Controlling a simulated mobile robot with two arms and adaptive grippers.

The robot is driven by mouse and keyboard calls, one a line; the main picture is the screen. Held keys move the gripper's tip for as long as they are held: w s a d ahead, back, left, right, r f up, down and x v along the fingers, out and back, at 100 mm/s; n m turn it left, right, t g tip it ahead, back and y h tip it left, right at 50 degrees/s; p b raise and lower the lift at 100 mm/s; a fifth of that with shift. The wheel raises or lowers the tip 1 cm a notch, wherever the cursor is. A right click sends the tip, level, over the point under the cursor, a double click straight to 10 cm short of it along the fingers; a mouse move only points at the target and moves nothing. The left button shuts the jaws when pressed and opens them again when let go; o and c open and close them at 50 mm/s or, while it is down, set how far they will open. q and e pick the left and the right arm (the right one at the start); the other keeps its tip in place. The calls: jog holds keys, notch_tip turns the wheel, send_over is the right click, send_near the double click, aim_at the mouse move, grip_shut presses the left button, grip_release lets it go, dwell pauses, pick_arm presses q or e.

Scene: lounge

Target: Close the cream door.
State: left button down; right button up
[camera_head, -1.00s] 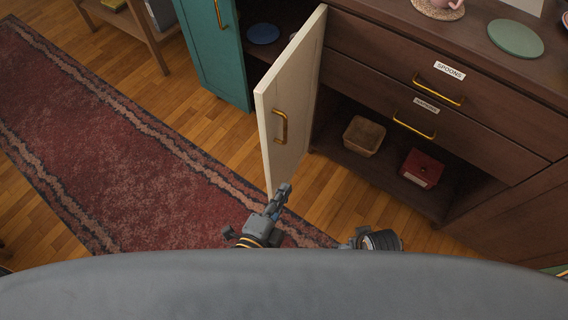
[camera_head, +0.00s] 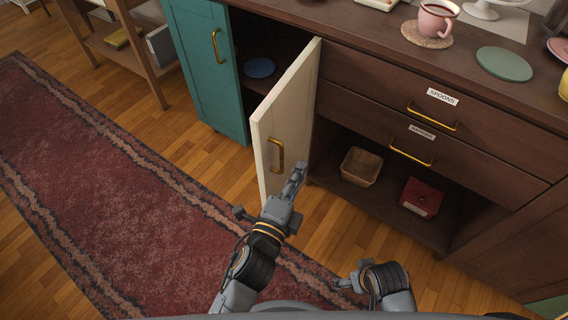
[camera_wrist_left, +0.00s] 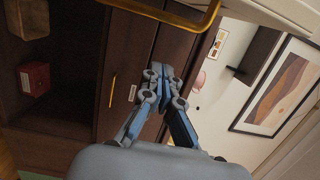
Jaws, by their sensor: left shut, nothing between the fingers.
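The cream door (camera_head: 289,112) stands open, swung out from the dark cabinet between the teal door and the drawers. Its gold handle (camera_head: 277,156) is on the face turned toward me. My left gripper (camera_head: 299,170) is shut and empty, in front of the door's lower part and right of the handle. I cannot tell whether it touches the door. In the left wrist view the shut fingers (camera_wrist_left: 160,74) are below a gold handle (camera_wrist_left: 165,14), with a cream surface (camera_wrist_left: 278,10) at the top right. My right gripper (camera_head: 346,283) is low at the centre right, its fingers unclear.
The teal door (camera_head: 205,65) is left of the cream one. A blue plate (camera_head: 259,67) lies inside the cabinet. A drawer labelled SPOONS (camera_head: 390,95) is at right, above an open shelf with a basket (camera_head: 361,167) and red box (camera_head: 421,197). A red rug (camera_head: 100,200) covers the floor.

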aim_at(283, 166)
pick_arm(q)
jog(key=shift+w+a, duration=0.55)
jog(key=shift+a, duration=0.25)
jog(key=shift+w+a, duration=0.5)
jog(key=shift+a, duration=0.25)
jog(key=shift+a, duration=0.1)
